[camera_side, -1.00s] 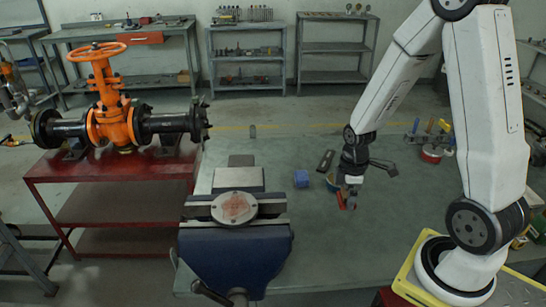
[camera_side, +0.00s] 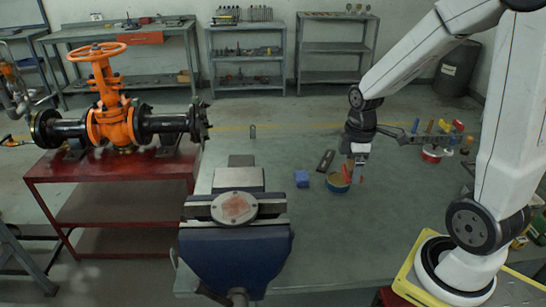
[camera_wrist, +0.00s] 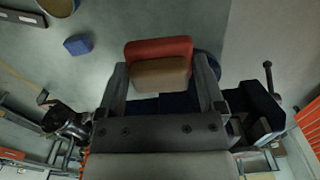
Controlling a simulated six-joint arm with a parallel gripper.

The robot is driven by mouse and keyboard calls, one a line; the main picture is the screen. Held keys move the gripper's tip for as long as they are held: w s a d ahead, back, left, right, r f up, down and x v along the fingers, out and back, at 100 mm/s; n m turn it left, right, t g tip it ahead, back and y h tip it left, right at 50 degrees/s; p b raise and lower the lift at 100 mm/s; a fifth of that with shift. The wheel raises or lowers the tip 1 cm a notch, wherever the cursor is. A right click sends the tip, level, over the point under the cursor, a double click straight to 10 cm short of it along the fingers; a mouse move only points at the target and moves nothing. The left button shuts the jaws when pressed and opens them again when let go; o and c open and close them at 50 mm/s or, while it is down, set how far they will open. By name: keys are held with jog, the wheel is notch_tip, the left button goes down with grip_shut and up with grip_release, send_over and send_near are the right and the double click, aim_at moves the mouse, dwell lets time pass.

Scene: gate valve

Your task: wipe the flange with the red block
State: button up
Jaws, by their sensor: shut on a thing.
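The flange (camera_side: 235,208) is a round grey disc with a reddish-brown patch in its middle. It lies on top of the blue vise (camera_side: 236,255) in the side view. I cannot make it out in the wrist view. My gripper (camera_side: 357,172) is well to the right of the flange, above the bench and close to a bowl. It is shut on the red block (camera_wrist: 158,48), which shows between the fingers in the wrist view with a tan face nearer the camera. The block (camera_side: 360,174) is small and partly covered by the gripper in the side view.
The orange gate valve (camera_side: 112,122) sits on a red table at left.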

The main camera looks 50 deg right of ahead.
notch_tip(320, 180, up, 18)
jog(key=w+a+n, duration=0.4)
jog(key=a+n, duration=0.1)
jog(key=a, duration=0.8)
jog(key=w+a+n, duration=0.3)
jog(key=a+n, duration=0.1)
jog(key=a, duration=0.9)
jog(key=f, duration=0.4)
jog(key=shift+w+a+f, duration=0.1)
jog(key=shift+w+f, duration=0.1)
jog(key=shift+f, duration=0.2)
